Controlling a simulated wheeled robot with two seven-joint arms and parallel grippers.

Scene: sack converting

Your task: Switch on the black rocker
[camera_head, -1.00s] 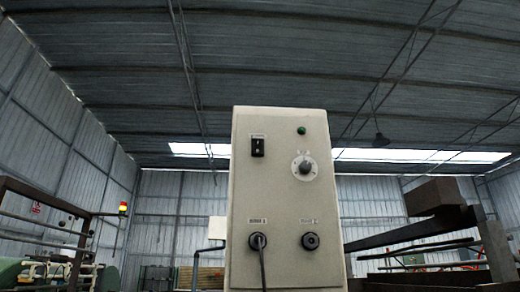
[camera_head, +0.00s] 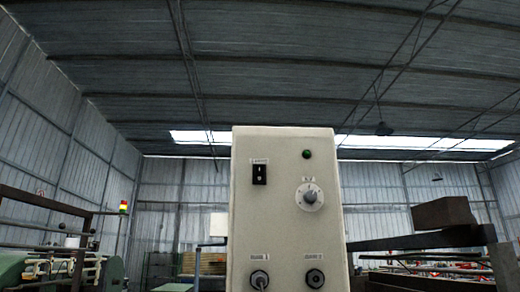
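The black rocker (camera_head: 259,174) is a small upright rectangle with white marks, on the upper left of the front of a beige control box (camera_head: 285,220). A small label sits just above it. I cannot tell which way the rocker is tipped. Neither of my grippers shows in the head view.
On the same panel are a dark green round lamp (camera_head: 307,154), a grey rotary knob (camera_head: 309,196) and two black round sockets low down, the left socket (camera_head: 260,280) and the right socket (camera_head: 315,278). A dark machine frame (camera_head: 420,239) stands at right, green machinery (camera_head: 40,268) at left.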

